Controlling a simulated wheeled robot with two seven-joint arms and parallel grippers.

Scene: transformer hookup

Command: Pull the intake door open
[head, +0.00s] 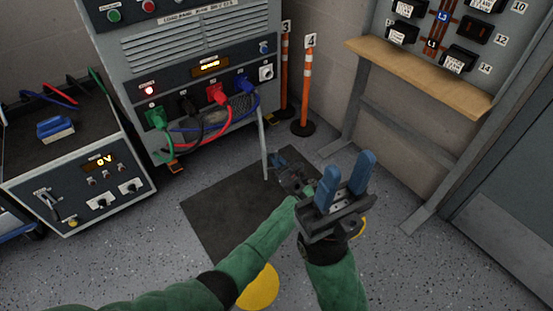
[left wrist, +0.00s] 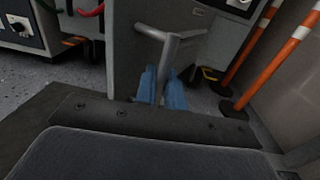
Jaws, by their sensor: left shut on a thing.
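The intake door (left wrist: 135,60) is a grey panel in the left wrist view, with a grey bar handle (left wrist: 168,38) on it. In the head view the door (head: 263,140) shows nearly edge-on as a thin grey strip, standing out from the front of the load bank cabinet (head: 200,45). My left gripper (head: 282,160) is beside it, with its fingertips hard to make out there. In the left wrist view its blue fingers (left wrist: 161,85) are shut around the handle's stem. My right gripper (head: 346,178) is open and empty, with its blue fingers pointing up.
Green, black, red and blue plugs and cables (head: 215,110) hang on the cabinet front. Orange posts (head: 307,85) stand to its right. A test cart (head: 75,165) is at left and a wooden shelf (head: 425,75) at right. A dark mat (head: 220,215) covers floor below the door.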

